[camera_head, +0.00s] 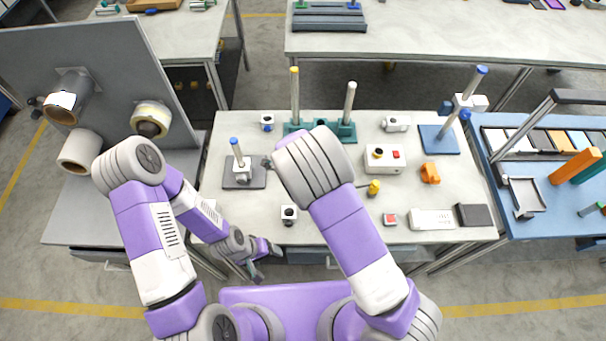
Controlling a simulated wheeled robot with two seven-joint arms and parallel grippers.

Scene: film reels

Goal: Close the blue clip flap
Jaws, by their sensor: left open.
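I cannot make out for certain which part is the blue clip flap. A small white block with a blue ring-like part (267,122) stands at the back left of the light grey table (340,232).
A blue-tipped post on a dark base (240,172) stands at the left. A grey panel with tape rolls (80,150) borders the left side.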

